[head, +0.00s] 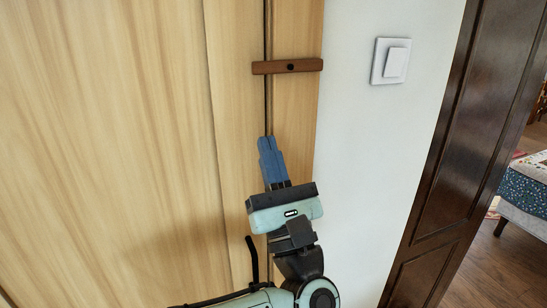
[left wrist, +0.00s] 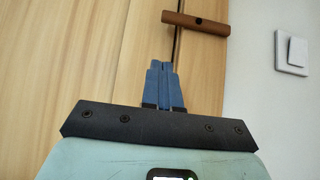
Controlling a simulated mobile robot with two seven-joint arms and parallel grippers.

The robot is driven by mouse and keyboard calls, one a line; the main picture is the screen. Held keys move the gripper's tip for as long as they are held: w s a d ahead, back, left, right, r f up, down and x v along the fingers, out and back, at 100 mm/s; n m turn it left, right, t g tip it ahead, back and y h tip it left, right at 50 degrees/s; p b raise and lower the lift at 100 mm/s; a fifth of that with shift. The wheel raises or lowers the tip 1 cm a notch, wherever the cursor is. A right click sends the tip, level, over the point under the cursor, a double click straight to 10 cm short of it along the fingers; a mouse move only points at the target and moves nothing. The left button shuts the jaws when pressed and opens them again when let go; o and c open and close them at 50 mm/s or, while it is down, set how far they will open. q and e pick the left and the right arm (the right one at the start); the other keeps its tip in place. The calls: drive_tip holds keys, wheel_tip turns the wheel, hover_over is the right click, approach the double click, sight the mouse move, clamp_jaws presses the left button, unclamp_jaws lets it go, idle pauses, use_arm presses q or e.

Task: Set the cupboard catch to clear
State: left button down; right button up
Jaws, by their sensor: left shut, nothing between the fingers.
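The cupboard catch (head: 275,68) is a small brown wooden bar with a dark pivot near its middle. It lies crosswise, close to level, over the dark gap at the edge of the cupboard door (head: 110,120). It also shows at the top of the left wrist view (left wrist: 192,23), slightly tilted. My left gripper (head: 267,140) is below the catch, apart from it, with its blue fingers pointing up. The fingers are shut together and empty; they show in the left wrist view (left wrist: 159,66) below the catch's left part. My right gripper is not in view.
A white light switch (head: 391,61) is on the white wall (head: 365,150) right of the cupboard. A dark brown door (head: 440,140) stands farther right, with a bed (head: 525,190) beyond it. The cupboard front around the catch is clear.

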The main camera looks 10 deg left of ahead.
sight(289, 66)
use_arm(q)
drive_tip(key=p+x, duration=0.2)
drive_tip(key=x, duration=0.4)
drive_tip(key=shift+s+d+r, duration=0.1)
drive_tip(key=shift+r, duration=0.1)
wheel_tip(289, 66, up, 2)
drive_tip(key=shift+r+p, duration=0.1)
drive_tip(key=shift+p, duration=0.65)
drive_tip(key=shift+d+r, duration=0.1)
drive_tip(key=shift+r, duration=0.4)
drive_tip(key=shift+s, duration=0.1)
drive_tip(key=shift+s+r+m+t+h, duration=0.1)
drive_tip(key=shift+m+t+h, duration=0.35)
drive_tip(key=shift+m, duration=0.35)
